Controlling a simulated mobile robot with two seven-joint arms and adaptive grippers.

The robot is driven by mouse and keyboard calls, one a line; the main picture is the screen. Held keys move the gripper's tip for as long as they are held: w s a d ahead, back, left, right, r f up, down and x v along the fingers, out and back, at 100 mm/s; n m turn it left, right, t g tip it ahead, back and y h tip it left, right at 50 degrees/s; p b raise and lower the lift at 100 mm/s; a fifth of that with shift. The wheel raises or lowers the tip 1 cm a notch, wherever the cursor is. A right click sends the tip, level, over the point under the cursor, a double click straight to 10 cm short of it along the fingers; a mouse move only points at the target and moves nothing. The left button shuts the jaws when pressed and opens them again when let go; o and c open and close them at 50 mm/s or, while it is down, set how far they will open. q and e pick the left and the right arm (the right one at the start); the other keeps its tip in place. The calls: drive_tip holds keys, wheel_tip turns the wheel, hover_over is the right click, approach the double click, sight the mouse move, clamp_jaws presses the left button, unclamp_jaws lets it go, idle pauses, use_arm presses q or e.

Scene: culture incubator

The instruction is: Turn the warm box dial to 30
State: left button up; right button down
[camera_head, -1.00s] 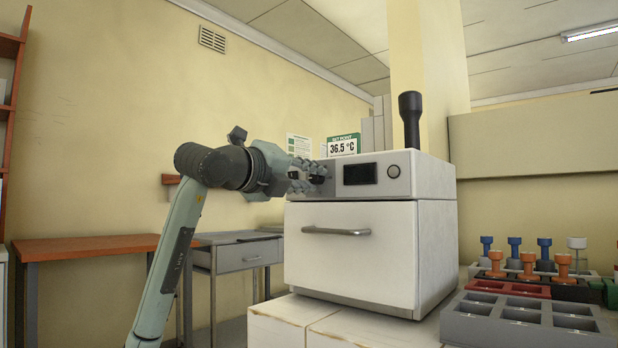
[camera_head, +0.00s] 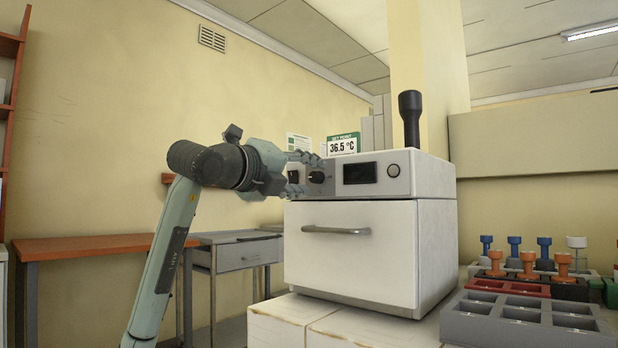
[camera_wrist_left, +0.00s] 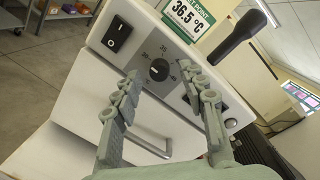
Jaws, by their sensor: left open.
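The warm box (camera_head: 350,255) is a white cabinet with a grey front panel and a handle. Its dial (camera_head: 316,177) is a dark round knob at the panel's left, left of the dark display (camera_head: 360,173). In the left wrist view the dial (camera_wrist_left: 159,70) has a numbered scale around it; I cannot read its setting surely. My left gripper (camera_head: 307,174) is open in front of the dial, one finger above and one below in the head view. In the left wrist view its fingers (camera_wrist_left: 160,78) stand either side of the dial, apart from it. My right gripper is out of view.
A rocker switch (camera_wrist_left: 117,34) is left of the dial. A set point sign (camera_head: 343,144) reading 36.5 °C and a black upright object (camera_head: 411,118) stand on top of the box.

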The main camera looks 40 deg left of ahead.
use_arm(q)
drive_tip(key=s, duration=1.1)
drive_tip(key=shift+s, duration=0.1)
